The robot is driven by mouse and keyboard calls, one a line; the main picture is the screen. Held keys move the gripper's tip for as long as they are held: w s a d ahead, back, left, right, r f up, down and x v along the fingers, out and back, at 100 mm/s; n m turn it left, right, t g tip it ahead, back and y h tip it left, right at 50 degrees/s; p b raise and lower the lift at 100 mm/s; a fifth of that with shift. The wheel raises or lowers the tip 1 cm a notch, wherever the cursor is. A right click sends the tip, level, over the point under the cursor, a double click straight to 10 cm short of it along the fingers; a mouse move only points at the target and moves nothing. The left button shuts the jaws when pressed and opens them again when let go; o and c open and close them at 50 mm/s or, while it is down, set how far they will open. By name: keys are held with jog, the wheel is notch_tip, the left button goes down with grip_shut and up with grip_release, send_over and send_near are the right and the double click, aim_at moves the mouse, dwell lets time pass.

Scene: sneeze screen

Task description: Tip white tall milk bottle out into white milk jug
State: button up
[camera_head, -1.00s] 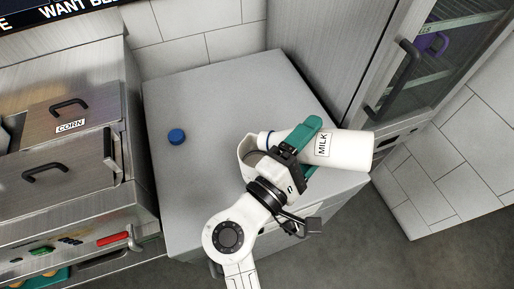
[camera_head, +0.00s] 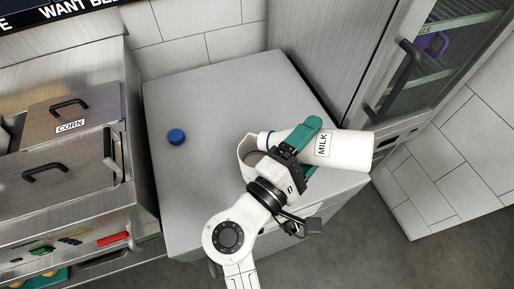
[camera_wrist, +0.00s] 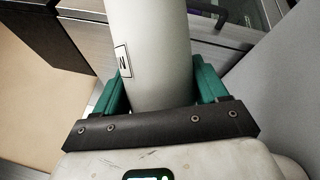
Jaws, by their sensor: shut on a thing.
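The white tall milk bottle (camera_head: 346,150) with its MILK label lies tilted nearly on its side, its base to the right and its blue-rimmed mouth to the left. My gripper (camera_head: 312,146) has teal fingers and is shut on the bottle's body. In the wrist view the bottle (camera_wrist: 150,50) stands between the two teal fingers (camera_wrist: 162,90). The white milk jug (camera_head: 245,150) is on the grey counter, mostly hidden behind my gripper. The bottle's mouth is at the jug's opening. I cannot tell whether milk is flowing.
A blue cap (camera_head: 176,137) lies on the grey counter (camera_head: 215,85), whose left and back areas are clear. A steel unit with a CORN lid (camera_head: 72,125) stands at the left. A glass-door cabinet (camera_head: 400,75) is at the right rear.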

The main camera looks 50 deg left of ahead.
jog(key=m, duration=0.1)
jog(key=d+m+g, duration=0.1)
jog(key=shift+w+f+m+b, duration=0.2)
jog(key=shift+f+m+b, duration=0.2)
jog(key=shift+w+d+r+m+g+p, duration=0.15)
jog(key=shift+m+g, duration=0.1)
jog(key=shift+m, duration=0.25)
jog(key=shift+s+a+r+m+g+p, duration=0.15)
jog(key=shift+m+g, duration=0.1)
jog(key=shift+m, duration=0.25)
jog(key=shift+w+d+f+m, duration=0.1)
jog(key=shift+d+m, duration=0.05)
jog(key=shift+m, duration=0.25)
notch_tip(320, 180, up, 2)
jog(key=shift+m+g+p, duration=0.4)
jog(key=shift+m+p, duration=0.3)
jog(key=shift+p, duration=0.2)
jog(key=shift+r+m, duration=0.25)
jog(key=shift+m, duration=0.15)
jog(key=shift+f+g, duration=0.1)
jog(key=shift+g, duration=0.2)
